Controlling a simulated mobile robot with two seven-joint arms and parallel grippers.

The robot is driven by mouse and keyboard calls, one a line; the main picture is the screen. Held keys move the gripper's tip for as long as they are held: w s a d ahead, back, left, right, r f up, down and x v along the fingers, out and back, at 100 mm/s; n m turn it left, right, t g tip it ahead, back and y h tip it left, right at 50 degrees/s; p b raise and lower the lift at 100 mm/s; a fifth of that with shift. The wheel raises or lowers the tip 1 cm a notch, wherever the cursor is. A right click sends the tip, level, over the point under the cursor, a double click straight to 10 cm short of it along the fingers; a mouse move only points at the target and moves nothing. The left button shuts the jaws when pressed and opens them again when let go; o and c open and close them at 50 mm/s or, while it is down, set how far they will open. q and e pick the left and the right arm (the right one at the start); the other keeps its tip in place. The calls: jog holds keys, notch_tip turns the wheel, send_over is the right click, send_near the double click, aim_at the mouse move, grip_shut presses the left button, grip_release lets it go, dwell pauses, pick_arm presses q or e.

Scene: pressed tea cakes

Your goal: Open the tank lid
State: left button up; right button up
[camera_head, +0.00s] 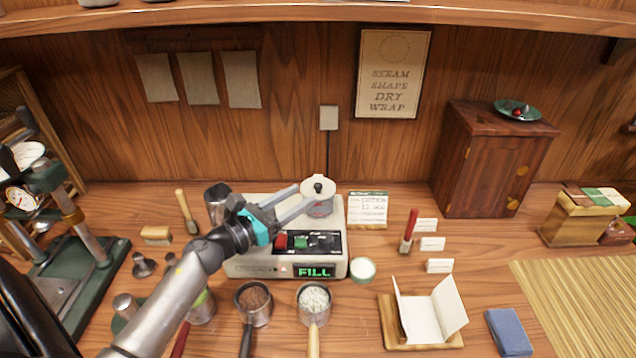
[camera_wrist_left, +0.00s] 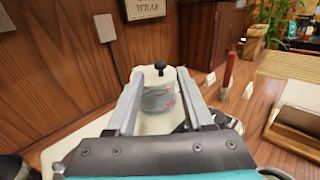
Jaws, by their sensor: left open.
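The steamer machine (camera_head: 246,266) is a cream box with a black panel, red and green buttons and a lit display reading FILL. Its tank (camera_head: 320,206) stands at the back right of the top, under a pale round lid (camera_head: 307,188) with a black knob (camera_head: 318,187). The lid looks seated on the tank. My left gripper (camera_head: 303,201) reaches in from the left, open, its fingers pointing at the tank. In the left wrist view the tank (camera_wrist_left: 160,98) and black knob (camera_wrist_left: 160,66) show between the spread fingers; contact cannot be told. My right gripper is not in view.
Scoops of dark (camera_head: 254,297) and pale leaves (camera_head: 314,300) lie in front of the machine. A white-filled dish (camera_head: 362,269) is by its front right corner. A card (camera_head: 368,210) stands right of the tank. A wooden cabinet (camera_head: 484,165) stands further right.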

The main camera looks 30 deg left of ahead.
aim_at(315, 187)
pick_arm(q)
jog(key=shift+x, duration=3.25)
jog(key=shift+d, duration=0.1)
jog(key=shift+c, duration=0.2)
grip_shut()
